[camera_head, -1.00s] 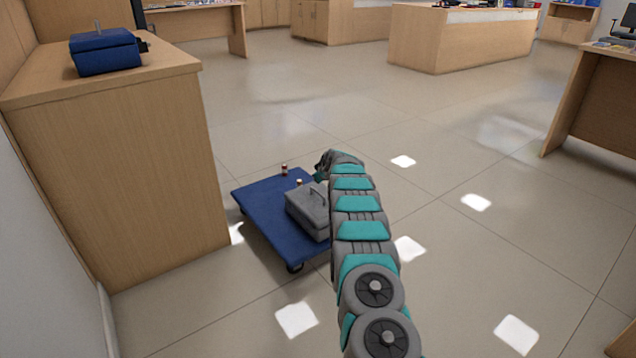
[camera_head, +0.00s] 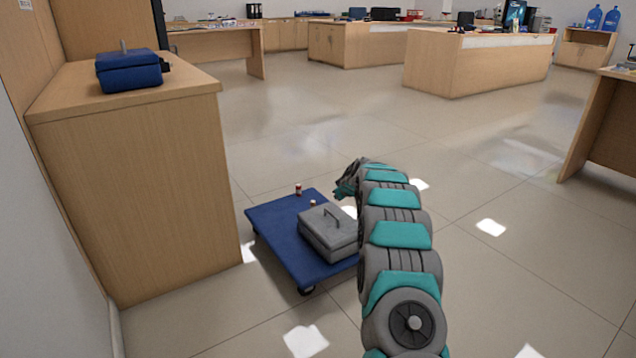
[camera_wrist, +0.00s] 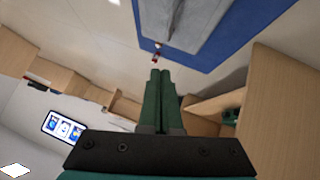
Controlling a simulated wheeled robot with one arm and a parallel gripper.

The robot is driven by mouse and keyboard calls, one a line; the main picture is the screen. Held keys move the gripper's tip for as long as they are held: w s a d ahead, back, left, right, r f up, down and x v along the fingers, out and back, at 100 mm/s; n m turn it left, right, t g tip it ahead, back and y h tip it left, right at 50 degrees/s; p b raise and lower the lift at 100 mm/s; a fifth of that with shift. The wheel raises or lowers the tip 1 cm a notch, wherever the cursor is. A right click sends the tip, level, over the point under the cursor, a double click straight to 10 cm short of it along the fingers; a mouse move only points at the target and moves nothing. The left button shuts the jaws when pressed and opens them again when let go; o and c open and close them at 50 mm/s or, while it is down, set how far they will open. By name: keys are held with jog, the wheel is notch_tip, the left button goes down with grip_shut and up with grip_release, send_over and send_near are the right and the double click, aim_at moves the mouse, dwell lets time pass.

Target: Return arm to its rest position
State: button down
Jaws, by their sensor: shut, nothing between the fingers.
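My arm reaches forward over the floor in the head view, with my gripper (camera_head: 345,188) at its far end, above and to the right of the blue cart. In the wrist view my gripper (camera_wrist: 160,75) shows its two green fingers pressed together, with nothing between them. The fingertips point toward the blue cart edge and a small red-and-white item (camera_wrist: 155,56), apart from both.
A blue flat cart (camera_head: 275,232) stands on the floor, carrying a grey case (camera_head: 330,240) and two small red-and-white items (camera_head: 298,189). A wooden counter (camera_head: 150,190) on the left bears a blue case (camera_head: 128,72). Open tiled floor (camera_head: 490,190) lies to the right.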

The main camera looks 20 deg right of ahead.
jog(key=s+a+r+g+y+p, duration=0.1)
jog(key=s+a+r+g, duration=0.1)
jog(key=s+a+r, duration=0.6)
jog(key=s+a+r+m+g+p, duration=0.1)
jog(key=s+a+r+g+p, duration=0.2)
jog(key=s, duration=1)
jog(key=s+a+r+g+y, duration=0.1)
jog(key=s+a+r, duration=0.5)
jog(key=s, duration=0.4)
jog(key=s+r+m+g+h+p, duration=0.1)
jog(key=s+m+g+h+p, duration=0.1)
jog(key=s, duration=3.8)
jog(key=m+g+p, duration=0.1)
jog(key=m+g, duration=0.1)
jog(key=g, duration=0.1)
jog(key=shift+s+a, duration=0.3)
jog(key=shift+a, duration=0.1)
jog(key=shift+a, duration=0.1)
